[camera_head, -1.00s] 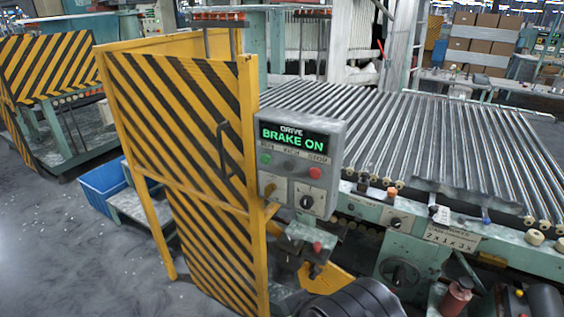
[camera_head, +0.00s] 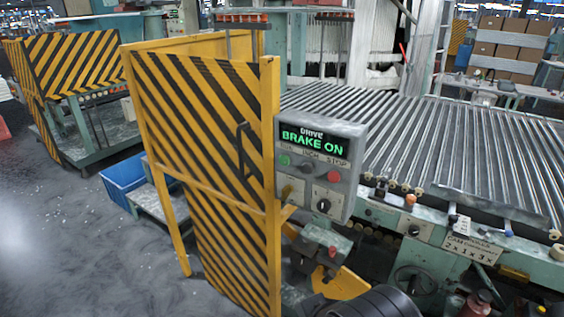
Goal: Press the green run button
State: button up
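The grey control box (camera_head: 318,168) stands upright at the right edge of the striped gate. Its display (camera_head: 313,140) reads "DRIVE" and "BRAKE ON" in green letters. The green run button (camera_head: 284,160) is at the left of the button row under the display. A dark button (camera_head: 307,168) labelled INCH is in the middle, and a red button (camera_head: 334,176) labelled STOP is at the right. Two rotary switches sit below them. A dark rounded part at the bottom edge seems to be my arm. My gripper's fingers are not in view.
The yellow and black striped gate (camera_head: 205,130) stands left of the box, its dark handle (camera_head: 246,150) close by. A roller conveyor (camera_head: 420,150) extends behind and to the right. A blue bin (camera_head: 122,176) sits at left. Grey floor (camera_head: 90,250) is open at the lower left.

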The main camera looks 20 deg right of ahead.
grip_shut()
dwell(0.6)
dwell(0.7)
